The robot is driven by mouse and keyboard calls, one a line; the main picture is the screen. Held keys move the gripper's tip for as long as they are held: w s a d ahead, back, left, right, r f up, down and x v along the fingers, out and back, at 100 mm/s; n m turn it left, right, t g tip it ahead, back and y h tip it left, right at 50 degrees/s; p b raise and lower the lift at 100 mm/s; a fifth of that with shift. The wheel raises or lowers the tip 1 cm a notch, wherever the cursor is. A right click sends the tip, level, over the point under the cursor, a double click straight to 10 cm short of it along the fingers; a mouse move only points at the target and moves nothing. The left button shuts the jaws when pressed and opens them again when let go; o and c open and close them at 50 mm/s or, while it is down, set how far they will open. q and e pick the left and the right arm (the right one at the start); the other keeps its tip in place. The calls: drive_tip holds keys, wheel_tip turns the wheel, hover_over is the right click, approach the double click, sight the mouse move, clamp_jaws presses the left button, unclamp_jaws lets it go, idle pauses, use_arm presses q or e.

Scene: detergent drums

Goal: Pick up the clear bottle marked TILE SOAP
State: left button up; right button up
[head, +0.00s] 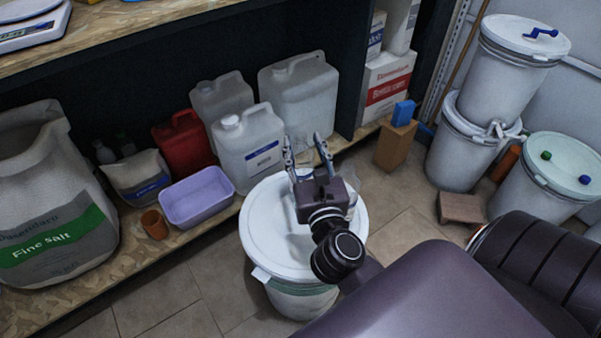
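My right gripper (305,147) is over the white lidded drum (265,240) in the middle, its two fingers spread apart and pointing towards the shelf. A clear, see-through shape (352,179) shows just right of the gripper, over the drum's far edge. It may be a clear bottle, but the gripper hides much of it and I can read no TILE SOAP marking. I cannot tell whether it touches the fingers. My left gripper is not in view.
On the low shelf behind are a white labelled jug (249,147), a red canister (184,143), a purple tub (198,197) and a Fine salt sack (50,200). Stacked white drums (475,110) and a wooden block (461,207) stand at right. Floor tiles (400,232) show between.

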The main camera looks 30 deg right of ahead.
sight(302, 141)
drive_tip(key=shift+x, duration=1.6)
drive_tip(key=shift+c, duration=0.2)
clamp_jaws()
